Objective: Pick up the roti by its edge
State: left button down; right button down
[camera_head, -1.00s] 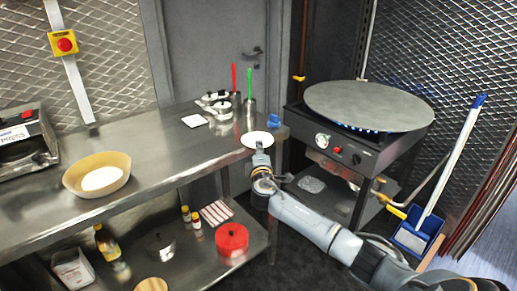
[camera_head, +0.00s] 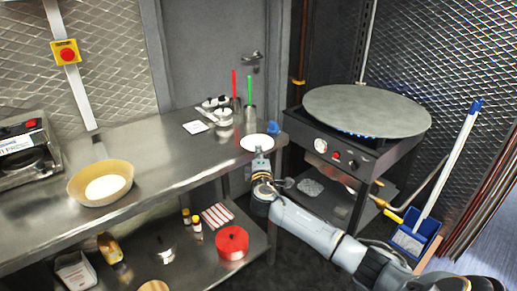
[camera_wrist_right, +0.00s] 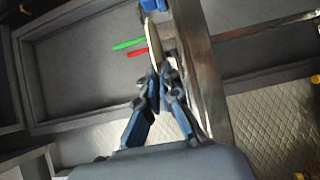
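The roti (camera_head: 257,142) is a pale round disc at the right end of the steel counter, level with the counter's top or just above it. In the right wrist view the roti (camera_wrist_right: 152,38) shows edge-on as a thin tan strip. My right gripper (camera_head: 259,155) is at the roti's near edge. In the wrist view the right gripper's fingers (camera_wrist_right: 162,72) converge closely, with the roti's edge between their tips. The exact contact is small and partly hidden. My left gripper is not in view.
A blue object (camera_head: 273,127) is just beyond the roti. The steel counter (camera_head: 185,160) also holds a wide bowl (camera_head: 76,187) and small pots (camera_head: 222,115). The round griddle (camera_head: 365,110) stands to the right, with blue flames beneath. A gap separates counter and griddle.

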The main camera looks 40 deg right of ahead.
jog(key=s+a+r+p, duration=0.4)
jog(key=s+a+p, duration=0.2)
jog(key=s, duration=0.4)
jog(key=shift+s+a+r+p, duration=0.15)
jog(key=shift+s+r+p, duration=0.1)
jog(key=shift+r+p, duration=0.1)
jog(key=shift+f, duration=0.1)
